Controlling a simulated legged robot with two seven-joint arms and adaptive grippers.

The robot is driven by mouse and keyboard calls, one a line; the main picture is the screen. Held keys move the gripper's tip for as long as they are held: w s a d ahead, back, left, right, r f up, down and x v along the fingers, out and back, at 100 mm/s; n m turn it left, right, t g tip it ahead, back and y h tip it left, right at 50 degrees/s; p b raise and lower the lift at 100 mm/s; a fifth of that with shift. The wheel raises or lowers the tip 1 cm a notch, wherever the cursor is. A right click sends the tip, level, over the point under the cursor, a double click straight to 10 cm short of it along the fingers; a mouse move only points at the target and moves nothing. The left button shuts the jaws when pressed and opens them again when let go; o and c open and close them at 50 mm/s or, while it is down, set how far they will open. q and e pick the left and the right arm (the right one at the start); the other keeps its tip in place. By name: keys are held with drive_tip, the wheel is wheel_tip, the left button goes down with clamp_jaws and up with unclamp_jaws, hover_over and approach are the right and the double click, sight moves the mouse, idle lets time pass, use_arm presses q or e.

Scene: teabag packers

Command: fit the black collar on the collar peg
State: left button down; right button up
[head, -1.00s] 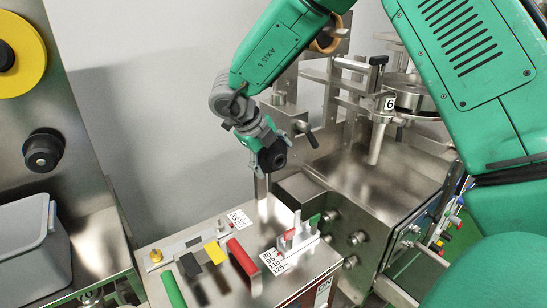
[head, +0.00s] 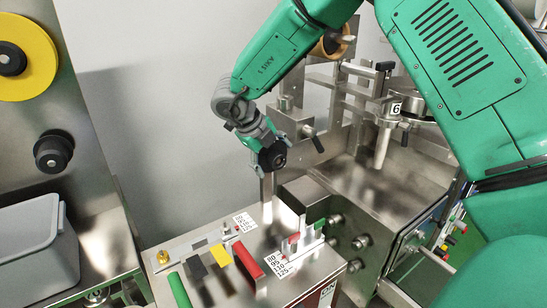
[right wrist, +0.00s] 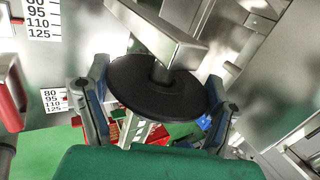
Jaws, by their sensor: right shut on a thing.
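My right gripper (head: 262,152) is shut on the black collar (head: 272,157), a thick dark disc. In the right wrist view the collar (right wrist: 150,92) sits between the two fingers of the gripper (right wrist: 158,103). The metal collar peg (right wrist: 161,73) shows at the collar's middle, below a shiny metal bar. The collar looks lined up with the peg. I cannot tell how far it is on. In the head view an upright metal post (head: 267,190) stands just below the collar. My left gripper is not in view.
Below is a steel cabinet top with a red handle (head: 249,258), a yellow block (head: 221,255), a black block (head: 196,268) and a green bar (head: 179,289). A steel machine stands at the right. A grey bin (head: 38,245) is at the left.

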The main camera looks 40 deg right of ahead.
drive_tip(key=shift+w+d+p, duration=0.1)
drive_tip(key=shift+w+p, duration=0.35)
drive_tip(key=shift+w, duration=0.5)
drive_tip(key=o, duration=1.2)
drive_tip(key=shift+w+a+r, duration=0.15)
drive_tip(key=shift+a+r, duration=0.05)
drive_tip(key=shift+r, duration=0.35)
drive_tip(key=v, duration=1)
drive_tip(key=shift+a+r, duration=0.2)
drive_tip(key=shift+a, duration=0.1)
drive_tip(key=shift+d, duration=0.1)
